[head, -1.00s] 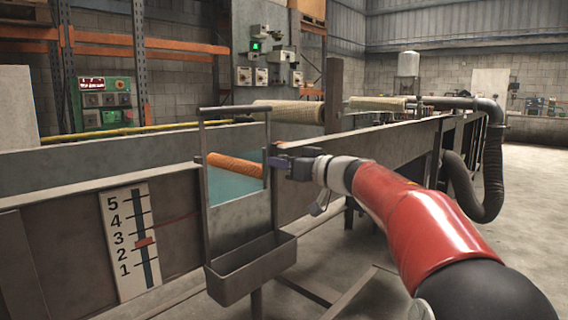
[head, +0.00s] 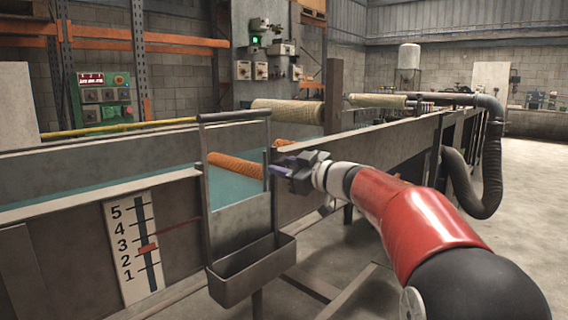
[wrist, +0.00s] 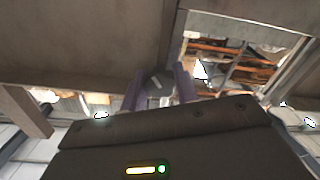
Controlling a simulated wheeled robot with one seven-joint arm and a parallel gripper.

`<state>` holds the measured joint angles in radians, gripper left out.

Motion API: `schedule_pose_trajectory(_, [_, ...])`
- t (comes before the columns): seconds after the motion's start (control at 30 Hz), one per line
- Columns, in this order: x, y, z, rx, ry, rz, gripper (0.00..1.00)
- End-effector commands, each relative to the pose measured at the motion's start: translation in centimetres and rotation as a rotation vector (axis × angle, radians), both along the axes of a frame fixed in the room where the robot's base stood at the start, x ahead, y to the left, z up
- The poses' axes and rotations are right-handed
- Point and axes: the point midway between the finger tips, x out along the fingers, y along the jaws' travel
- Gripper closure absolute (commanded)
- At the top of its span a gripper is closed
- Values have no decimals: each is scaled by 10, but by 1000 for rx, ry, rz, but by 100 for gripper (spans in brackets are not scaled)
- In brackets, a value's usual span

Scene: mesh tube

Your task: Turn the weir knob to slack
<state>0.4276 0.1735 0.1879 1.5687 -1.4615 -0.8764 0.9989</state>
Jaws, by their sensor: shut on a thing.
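My gripper (head: 275,172) is at the right upright of the grey frame on the channel's near wall. In the wrist view its two purple fingers (wrist: 158,88) stand on either side of a small dark knob (wrist: 156,81) with a white mark. The gripper is shut on this knob. In the head view the gripper hides the knob. The numbered scale (head: 135,275) is on the channel wall at left, and its orange-red marker (head: 148,248) sits between 2 and 3. Any lettering around the knob is not readable.
A grey trough (head: 252,272) hangs below the frame. An orange roller (head: 236,166) lies over the teal liquid (head: 235,188) behind it. The channel wall (head: 375,150) runs back to the right, toward a dark hose (head: 470,190). The floor at far right is clear.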

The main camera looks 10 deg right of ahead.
Motion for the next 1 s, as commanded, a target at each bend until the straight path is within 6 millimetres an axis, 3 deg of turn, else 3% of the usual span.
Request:
schedule_pose_trajectory(0.67, [0,0,-1,-59,-43,1,93])
schedule_pose_trajectory(0.7, [0,0,-1,-59,-43,1,66])
schedule_pose_trajectory(0.83, [0,0,0,-59,-43,1,49])
schedule_pose_trajectory(1.0, [0,0,0,-59,-43,0,48])
